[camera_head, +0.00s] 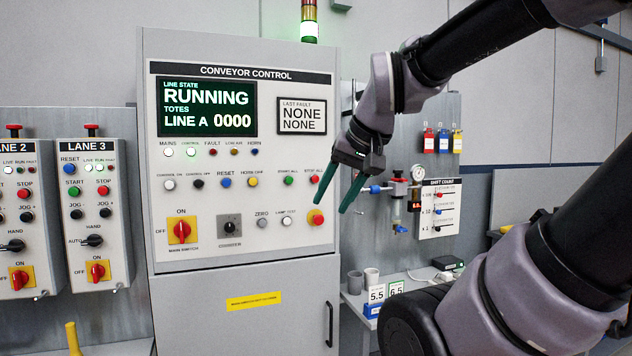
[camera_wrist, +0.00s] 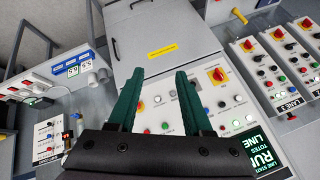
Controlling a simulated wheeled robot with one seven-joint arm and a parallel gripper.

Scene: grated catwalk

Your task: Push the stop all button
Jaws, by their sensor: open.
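The stop all button (camera_head: 315,181) is a small red button at the right end of the lower button row on the conveyor control panel (camera_head: 240,235), under a label reading STOP ALL. The green start all button (camera_head: 289,180) is to its left. My gripper (camera_head: 330,207) is open and empty, with two green fingers. In the head view its fingertips overlap the panel's right edge, just below and right of the stop all button. Contact cannot be told. In the wrist view the panel appears upside down between and beyond the fingers (camera_wrist: 153,78).
A red mushroom button (camera_head: 316,218) on a yellow plate sits just below the stop all button. The display (camera_head: 207,108) reads RUNNING, LINE A 0000. A red main switch (camera_head: 182,230) is at lower left. Lane boxes (camera_head: 96,215) stand left; a gauge and padlocks hang right.

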